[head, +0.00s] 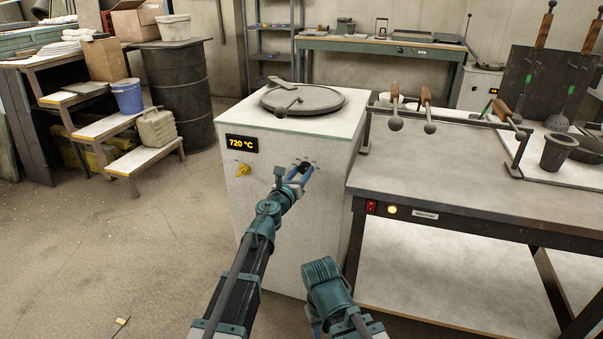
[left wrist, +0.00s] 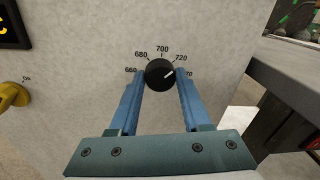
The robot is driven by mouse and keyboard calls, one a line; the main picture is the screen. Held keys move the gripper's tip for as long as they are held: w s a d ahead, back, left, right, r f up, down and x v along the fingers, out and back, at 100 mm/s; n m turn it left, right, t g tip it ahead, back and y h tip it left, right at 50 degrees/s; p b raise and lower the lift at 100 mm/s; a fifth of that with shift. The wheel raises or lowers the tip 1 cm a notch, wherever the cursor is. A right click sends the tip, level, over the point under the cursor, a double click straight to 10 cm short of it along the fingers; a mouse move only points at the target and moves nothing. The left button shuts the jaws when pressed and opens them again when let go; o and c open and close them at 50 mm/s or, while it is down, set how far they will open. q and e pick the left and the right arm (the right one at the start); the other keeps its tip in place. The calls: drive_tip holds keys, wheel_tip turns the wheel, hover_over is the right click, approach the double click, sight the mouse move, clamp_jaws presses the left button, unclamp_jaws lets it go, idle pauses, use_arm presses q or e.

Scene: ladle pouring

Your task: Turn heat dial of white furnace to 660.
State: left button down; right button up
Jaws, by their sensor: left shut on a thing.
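The white furnace (head: 285,225) stands in the middle of the head view. Its yellow-lit display (head: 242,143) reads 720 °C. The black heat dial (left wrist: 160,74) is on its front face, with marks 660, 680, 700, 720 and a partly hidden one ending in 70. The dial's white pointer line points up and right, a little below the 720 mark. My left gripper (head: 302,173) is shut on the dial; in the left wrist view its blue fingers (left wrist: 160,80) sit on either side of it. Part of my right arm shows at the bottom, but its gripper does not.
A yellow knob (head: 243,170) is left of the dial. A round lid (head: 303,100) lies on the furnace top. A workbench (head: 440,190) with a rack of ladles stands close on the right. The floor at left is mostly clear, before steps (head: 155,160) and a drum (head: 180,95).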

use_arm(q)
drive_tip(key=shift+n, duration=0.3)
drive_tip(key=n, duration=0.2)
drive_tip(key=shift+n+b, duration=0.3)
drive_tip(key=shift+n, duration=0.1)
drive_tip(key=n, duration=0.3)
drive_tip(key=shift+f+n+t, duration=0.1)
drive_tip(key=shift+n+t, duration=0.2)
drive_tip(key=n+b, duration=0.1)
drive_tip(key=n, duration=0.5)
drive_tip(key=shift+n+y, duration=0.4)
drive_tip(key=n, duration=0.3)
drive_tip(key=shift+n, duration=0.4)
drive_tip(key=n, duration=0.3)
drive_tip(key=shift+f+n+t+y, duration=0.1)
drive_tip(key=shift+n+t+y, duration=0.2)
drive_tip(key=shift+n, duration=0.1)
drive_tip(key=n, duration=0.6)
drive_tip(key=shift+d+n+y, duration=0.1)
drive_tip(key=shift+n+y, duration=0.2)
